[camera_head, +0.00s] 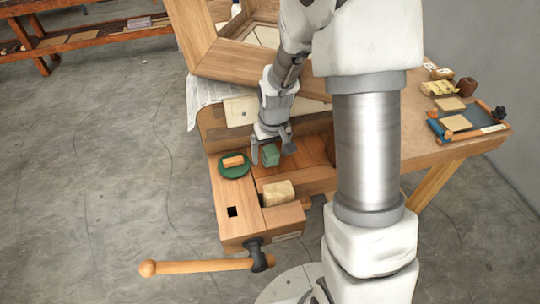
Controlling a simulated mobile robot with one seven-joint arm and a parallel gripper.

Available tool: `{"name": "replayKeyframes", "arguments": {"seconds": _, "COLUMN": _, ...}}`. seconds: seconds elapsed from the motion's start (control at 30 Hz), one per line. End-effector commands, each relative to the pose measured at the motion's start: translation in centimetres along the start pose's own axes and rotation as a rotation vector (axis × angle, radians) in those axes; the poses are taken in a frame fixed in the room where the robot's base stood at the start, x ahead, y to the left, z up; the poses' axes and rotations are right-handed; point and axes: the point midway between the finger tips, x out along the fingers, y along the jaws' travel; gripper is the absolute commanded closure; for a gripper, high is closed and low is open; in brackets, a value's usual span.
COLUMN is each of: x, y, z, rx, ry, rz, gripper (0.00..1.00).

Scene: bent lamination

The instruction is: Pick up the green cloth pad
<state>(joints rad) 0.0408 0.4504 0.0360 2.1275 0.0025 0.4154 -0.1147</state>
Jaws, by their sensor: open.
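The green cloth pad (271,155) is a small green block on the wooden bench, right of a green round dish. My gripper (272,151) points down at the bench from above, with one finger left of the pad and the other to its right. The gripper is open, with the pad showing between or just in front of its fingers. I cannot tell whether a finger touches the pad.
The green dish (234,166) holds an orange-brown block (233,161). A pale block (278,194) sits nearer the front. A vise handle (200,265) juts out to the left. A blue tray (468,125) lies at the right.

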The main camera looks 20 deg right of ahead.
Motion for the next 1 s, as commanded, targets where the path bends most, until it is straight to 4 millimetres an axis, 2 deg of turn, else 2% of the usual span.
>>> {"name": "replayKeyframes", "arguments": {"seconds": 0.17, "x": -0.03, "y": 0.0, "z": -0.03, "rx": 0.0, "ry": 0.001, "rz": 0.0, "gripper": 0.1}}
{"name": "replayKeyframes", "arguments": {"seconds": 0.6, "x": -0.05, "y": 0.0, "z": -0.03, "rx": 0.0, "ry": 0.001, "rz": 0.0, "gripper": 0.89}}
{"name": "replayKeyframes", "arguments": {"seconds": 0.67, "x": -0.05, "y": 0.0, "z": -0.02, "rx": 0.0, "ry": 0.001, "rz": 0.0, "gripper": 0.99}}
{"name": "replayKeyframes", "arguments": {"seconds": 1.0, "x": -0.48, "y": 0.0, "z": -0.13, "rx": 0.0, "ry": 0.002, "rz": 0.0, "gripper": 0.99}}
